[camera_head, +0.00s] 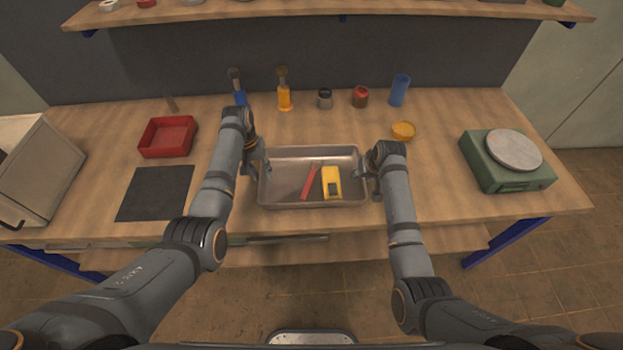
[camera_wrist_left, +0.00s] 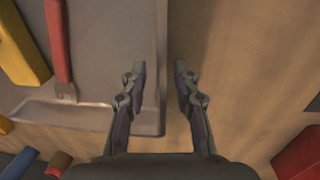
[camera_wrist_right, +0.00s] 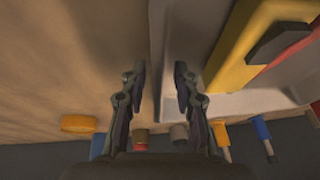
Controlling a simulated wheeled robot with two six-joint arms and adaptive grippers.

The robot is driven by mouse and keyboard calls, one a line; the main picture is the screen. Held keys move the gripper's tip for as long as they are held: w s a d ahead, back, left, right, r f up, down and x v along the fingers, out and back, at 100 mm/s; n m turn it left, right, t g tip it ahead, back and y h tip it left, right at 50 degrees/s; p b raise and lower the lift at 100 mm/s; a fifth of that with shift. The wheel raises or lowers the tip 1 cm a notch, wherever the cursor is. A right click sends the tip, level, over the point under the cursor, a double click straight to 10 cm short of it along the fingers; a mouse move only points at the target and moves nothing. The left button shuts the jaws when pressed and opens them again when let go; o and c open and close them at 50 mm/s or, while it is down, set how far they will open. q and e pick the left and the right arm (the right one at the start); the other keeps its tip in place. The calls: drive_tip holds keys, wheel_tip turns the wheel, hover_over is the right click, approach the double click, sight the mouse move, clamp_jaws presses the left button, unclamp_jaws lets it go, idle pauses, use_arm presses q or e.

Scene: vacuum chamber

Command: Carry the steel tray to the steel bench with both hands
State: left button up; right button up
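The steel tray (camera_head: 285,172) lies on a wooden workbench (camera_head: 440,188), with a red-handled tool (camera_head: 310,181) and a yellow device (camera_head: 331,182) in it. My left gripper (camera_head: 258,168) is at the tray's left end; in the left wrist view its open fingers (camera_wrist_left: 160,80) stand on either side of the tray's rim, with gaps. My right gripper (camera_head: 366,174) is at the right end; in the right wrist view its open fingers (camera_wrist_right: 160,78) also stand on either side of the rim. Contact cannot be told. I see no steel bench.
A red bin (camera_head: 167,137) and a black mat (camera_head: 155,192) lie left of the tray. Brushes, jars and a blue cylinder (camera_head: 399,91) line the back, below a shelf (camera_head: 330,10).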

use_arm(q)
drive_tip(key=shift+f, duration=0.7)
use_arm(e)
drive_tip(key=shift+w+a+f, duration=0.1)
drive_tip(key=shift+w+f, duration=0.15)
drive_tip(key=shift+f, duration=0.4)
use_arm(q)
drive_tip(key=shift+c, duration=0.4)
use_arm(e)
drive_tip(key=shift+c, duration=0.4)
use_arm(q)
clamp_jaws()
use_arm(e)
clamp_jaws()
use_arm(q)
drive_tip(key=shift+r, duration=0.1)
use_arm(e)
drive_tip(key=shift+r, duration=0.1)
